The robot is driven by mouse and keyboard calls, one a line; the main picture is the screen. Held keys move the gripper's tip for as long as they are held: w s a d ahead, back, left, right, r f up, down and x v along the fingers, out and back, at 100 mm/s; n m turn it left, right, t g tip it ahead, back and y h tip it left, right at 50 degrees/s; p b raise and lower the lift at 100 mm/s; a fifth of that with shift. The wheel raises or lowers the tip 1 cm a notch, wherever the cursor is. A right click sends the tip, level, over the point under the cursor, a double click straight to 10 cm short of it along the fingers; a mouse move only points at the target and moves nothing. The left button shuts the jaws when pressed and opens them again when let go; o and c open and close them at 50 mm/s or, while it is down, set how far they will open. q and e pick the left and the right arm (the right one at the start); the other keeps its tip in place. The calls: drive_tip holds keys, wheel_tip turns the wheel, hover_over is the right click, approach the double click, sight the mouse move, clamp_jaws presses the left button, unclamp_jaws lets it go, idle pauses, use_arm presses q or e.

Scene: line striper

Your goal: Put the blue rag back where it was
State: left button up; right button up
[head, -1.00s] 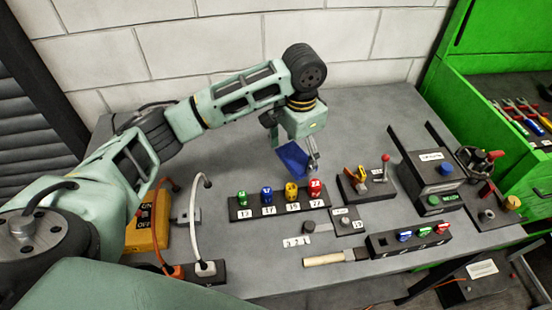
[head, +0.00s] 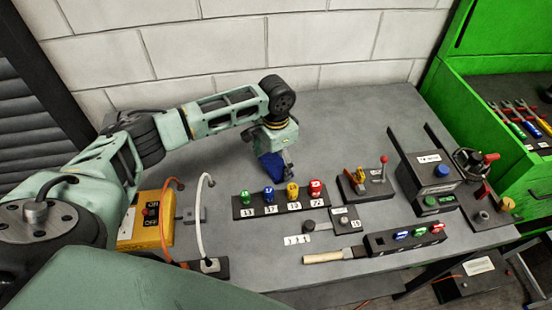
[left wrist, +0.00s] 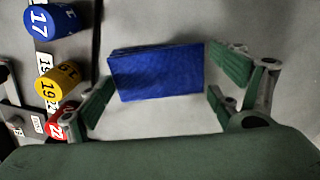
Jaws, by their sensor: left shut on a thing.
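My left gripper (head: 277,160) points down and is shut on the rag. In the left wrist view the rag (left wrist: 156,74) lies between the finger pads of my left gripper (left wrist: 160,84). I cannot tell whether the rag's lower edge touches the bench. My right gripper is not in view.
The rack (head: 278,207) with green, blue, yellow and red numbered pieces stands just in front. A yellow switch box (head: 148,222) and upright cables are at left. A lever unit (head: 366,183) and button box (head: 430,180) are at right. The bench behind the rack is clear.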

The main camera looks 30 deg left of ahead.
sight(276, 163)
use_arm(q)
drive_tip(key=o, duration=0.6)
drive_tip(key=shift+f, duration=0.1)
drive_tip(key=o, duration=0.3)
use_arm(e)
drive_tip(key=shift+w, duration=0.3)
use_arm(q)
wheel_tip(276, 163, up, 12)
drive_tip(key=shift+r+b, duration=0.2)
drive_tip(key=shift+b, duration=0.9)
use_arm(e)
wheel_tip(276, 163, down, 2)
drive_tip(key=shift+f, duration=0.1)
use_arm(q)
drive_tip(key=shift+f, duration=0.1)
